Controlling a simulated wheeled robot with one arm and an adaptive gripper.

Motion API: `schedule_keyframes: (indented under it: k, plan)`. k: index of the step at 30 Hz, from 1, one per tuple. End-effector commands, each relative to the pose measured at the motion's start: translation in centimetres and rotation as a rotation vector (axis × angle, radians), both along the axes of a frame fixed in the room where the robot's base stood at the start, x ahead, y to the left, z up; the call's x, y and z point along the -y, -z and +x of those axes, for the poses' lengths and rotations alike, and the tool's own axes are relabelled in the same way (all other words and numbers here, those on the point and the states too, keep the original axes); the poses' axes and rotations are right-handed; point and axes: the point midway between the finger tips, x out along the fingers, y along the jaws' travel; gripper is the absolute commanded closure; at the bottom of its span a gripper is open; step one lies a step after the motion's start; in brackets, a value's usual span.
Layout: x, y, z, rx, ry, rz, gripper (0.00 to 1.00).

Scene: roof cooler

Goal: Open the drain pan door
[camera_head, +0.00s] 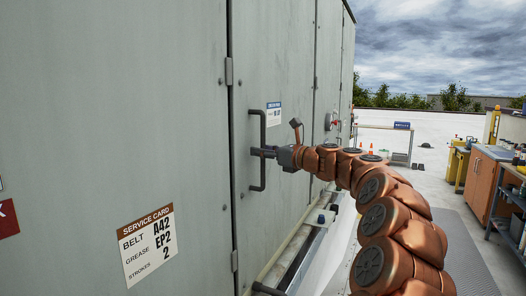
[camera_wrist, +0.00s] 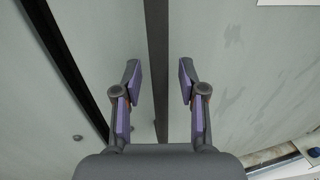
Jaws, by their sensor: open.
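A grey-green door panel (camera_head: 290,72) with a dark vertical bar handle (camera_head: 258,172) stands in the unit's wall and looks shut. A small blue-and-white label beside the handle is too small to read, so I cannot tell whether this is the drain pan door. My gripper (camera_head: 265,152) is at the handle's middle. In the wrist view the open fingers of my gripper (camera_wrist: 159,85) stand on either side of the dark bar handle (camera_wrist: 158,40), with a visible gap on each side. The handle's lower part is hidden there behind the gripper's body.
A service card (camera_head: 148,243) is on the left panel. A hinge-like fitting (camera_head: 229,72) sits on the seam. A ledge (camera_head: 300,250) runs below the door. Workbenches (camera_head: 485,180) stand at the right. A grey walkway (camera_head: 455,240) is clear beside my arm.

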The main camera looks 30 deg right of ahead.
Motion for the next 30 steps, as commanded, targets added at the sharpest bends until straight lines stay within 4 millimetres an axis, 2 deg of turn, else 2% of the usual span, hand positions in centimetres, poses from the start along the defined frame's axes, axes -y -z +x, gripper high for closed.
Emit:
schedule_keyframes:
  k: [7, 19, 30]
  plan:
    - [0.02, 0.05, 0.02, -0.001, 0.001, 0.0, 0.59]
    - [0.02, 0.08, 0.02, -0.001, 0.0, 0.0, 1.0]
    - [0.02, 0.09, 0.02, -0.001, 0.0, 0.001, 1.0]
